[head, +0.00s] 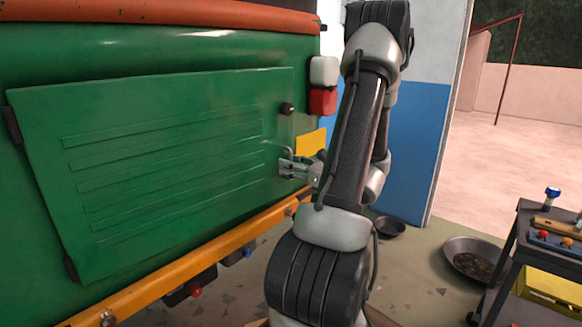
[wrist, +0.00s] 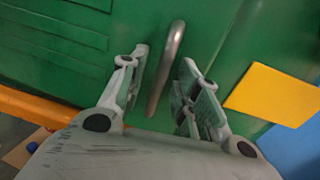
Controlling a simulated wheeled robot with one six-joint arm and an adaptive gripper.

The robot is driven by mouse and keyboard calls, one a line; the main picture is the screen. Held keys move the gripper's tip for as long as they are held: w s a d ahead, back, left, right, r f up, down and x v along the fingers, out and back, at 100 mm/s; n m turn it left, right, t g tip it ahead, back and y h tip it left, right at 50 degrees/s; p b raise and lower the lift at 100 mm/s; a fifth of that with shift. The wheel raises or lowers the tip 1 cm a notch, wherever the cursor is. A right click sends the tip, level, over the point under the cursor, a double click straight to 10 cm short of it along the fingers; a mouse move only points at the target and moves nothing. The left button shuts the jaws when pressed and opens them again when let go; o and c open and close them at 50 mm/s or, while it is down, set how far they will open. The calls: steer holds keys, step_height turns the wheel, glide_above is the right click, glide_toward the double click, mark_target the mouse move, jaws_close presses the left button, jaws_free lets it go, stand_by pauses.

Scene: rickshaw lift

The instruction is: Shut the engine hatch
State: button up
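The green engine hatch (head: 180,140) has several pressed ribs and dark hinges along its left edge. It lies close against the rickshaw's green rear; I cannot tell whether a small gap stays along its right edge. A curved metal handle (wrist: 168,65) stands on the green panel in the wrist view. My gripper (wrist: 165,58) is open, with one finger on each side of the handle and visible space between. In the head view my gripper (head: 291,165) is at the hatch's lower right edge, where it hides most of the handle.
A black knob (head: 287,108) sits near the hatch's upper right. A yellow plate (head: 311,144) and a red-and-white lamp (head: 323,86) are right of it. The orange bumper (head: 190,258) runs below. A tool cart (head: 530,212) and a round pan (head: 470,258) stand at right.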

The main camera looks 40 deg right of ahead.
steer(key=shift+w, duration=0.1)
steer(key=shift+c, duration=0.2)
jaws_close()
steer(key=shift+n+y, duration=0.6)
steer(key=shift+y, duration=0.2)
steer(key=w, duration=0.5)
steer(key=shift+w+r, duration=0.1)
steer(key=shift+w, duration=0.3)
steer(key=shift+o, duration=0.2)
jaws_free()
steer(key=shift+w, duration=0.15)
